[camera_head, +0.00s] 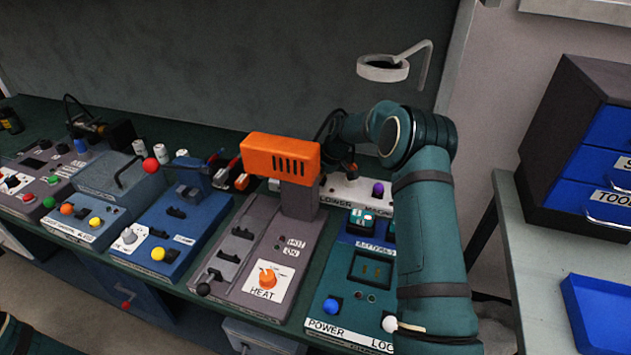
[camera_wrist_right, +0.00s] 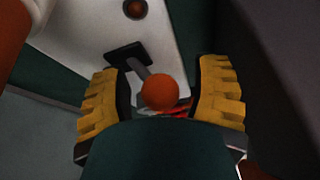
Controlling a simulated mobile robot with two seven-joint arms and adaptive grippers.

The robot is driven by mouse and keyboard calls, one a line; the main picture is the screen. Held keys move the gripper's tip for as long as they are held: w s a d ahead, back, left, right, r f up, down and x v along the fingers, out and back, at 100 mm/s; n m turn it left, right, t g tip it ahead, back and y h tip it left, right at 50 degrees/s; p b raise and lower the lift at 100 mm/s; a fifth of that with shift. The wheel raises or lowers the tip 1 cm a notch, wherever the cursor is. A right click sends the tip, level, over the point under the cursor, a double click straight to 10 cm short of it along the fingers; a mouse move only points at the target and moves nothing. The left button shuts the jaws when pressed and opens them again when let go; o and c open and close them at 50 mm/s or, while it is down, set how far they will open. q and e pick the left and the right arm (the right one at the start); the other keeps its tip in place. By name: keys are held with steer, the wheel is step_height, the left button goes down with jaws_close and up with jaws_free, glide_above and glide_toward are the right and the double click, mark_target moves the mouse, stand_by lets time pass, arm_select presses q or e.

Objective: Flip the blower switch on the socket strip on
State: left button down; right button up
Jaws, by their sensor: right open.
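The white socket strip (camera_head: 345,191) stands at the back of the bench, partly hidden behind the orange blower and my right arm. Part of a "BLOWER" label and a purple knob show on it. In the right wrist view, a switch with an orange ball tip (camera_wrist_right: 159,92) on a grey lever rises from a black slot in the white strip (camera_wrist_right: 85,35). My right gripper (camera_wrist_right: 163,100) is open, its yellow pads on either side of the ball, with gaps visible. In the head view its fingertips are hidden. My left gripper is out of view.
The orange blower (camera_head: 281,157) stands on the grey heat panel (camera_head: 240,240), close to my right arm. The blue pump panel (camera_head: 165,240) lies left of it. The teal power panel (camera_head: 345,280) lies in front of the strip. A drawer cabinet (camera_head: 580,140) stands at right.

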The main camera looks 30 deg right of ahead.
steer(key=shift+w+a+f, duration=0.1)
steer(key=shift+w+f, duration=0.05)
steer(key=shift+f, duration=0.15)
